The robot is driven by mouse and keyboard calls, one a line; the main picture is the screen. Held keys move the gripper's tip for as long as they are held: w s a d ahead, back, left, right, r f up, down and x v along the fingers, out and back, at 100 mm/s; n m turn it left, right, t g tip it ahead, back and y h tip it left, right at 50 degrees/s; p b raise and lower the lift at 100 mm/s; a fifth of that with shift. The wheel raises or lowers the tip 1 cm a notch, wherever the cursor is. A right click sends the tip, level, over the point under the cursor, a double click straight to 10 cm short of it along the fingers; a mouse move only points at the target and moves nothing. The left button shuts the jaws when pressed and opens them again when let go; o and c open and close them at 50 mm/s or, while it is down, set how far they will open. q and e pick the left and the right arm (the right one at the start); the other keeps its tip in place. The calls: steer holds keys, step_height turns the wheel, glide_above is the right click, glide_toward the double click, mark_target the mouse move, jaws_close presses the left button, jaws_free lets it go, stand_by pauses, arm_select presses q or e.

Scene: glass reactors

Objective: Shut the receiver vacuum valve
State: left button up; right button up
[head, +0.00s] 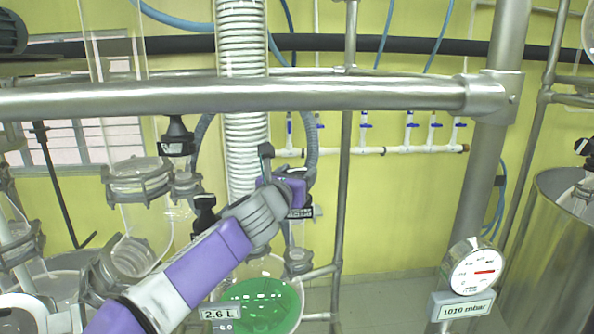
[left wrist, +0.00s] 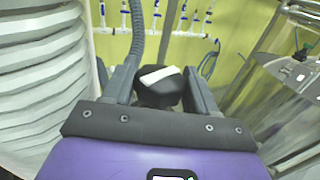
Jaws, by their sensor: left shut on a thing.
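My left gripper (head: 287,178) reaches in from the lower left to a valve beside the white ribbed hose, above the receiver. In the left wrist view, a black valve knob (left wrist: 160,88) with a white bar on top sits between the two fingers of my left gripper (left wrist: 163,84). The gripper is shut on this knob. In the head view the knob is hidden behind my gripper, and a small dark label below is partly covered. The receiver (head: 265,300) holds green liquid and has a 2.6 L tag. My right gripper is not in view.
A steel rail (head: 330,95) crosses in front, above my arm. A gauge (head: 475,268) reads 1010 mbar at the lower right. Other black knobs (head: 177,138) stand to the left. The white ribbed hose (head: 241,100) rises close by. A steel vessel (head: 555,240) stands at the right.

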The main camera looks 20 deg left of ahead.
arm_select(q)
steer(key=o, duration=0.7)
steer(key=shift+o, duration=0.2)
steer(key=n+y+b, duration=0.1)
steer(key=b, duration=0.1)
steer(key=y+b, duration=0.1)
steer(key=shift+w+d+f+n+g+y+b, duration=0.1)
steer(key=shift+d+f+n+g+y+b, duration=0.05)
steer(key=shift+f+n+g+y+b, duration=0.2)
steer(key=shift+r+n+y+b, duration=0.1)
steer(key=shift+n+y+b, duration=0.25)
steer(key=shift+y+b, duration=0.1)
steer(key=shift+r+n+g+y, duration=0.25)
steer(key=shift+n+g+y, duration=0.35)
steer(key=shift+y, duration=0.5)
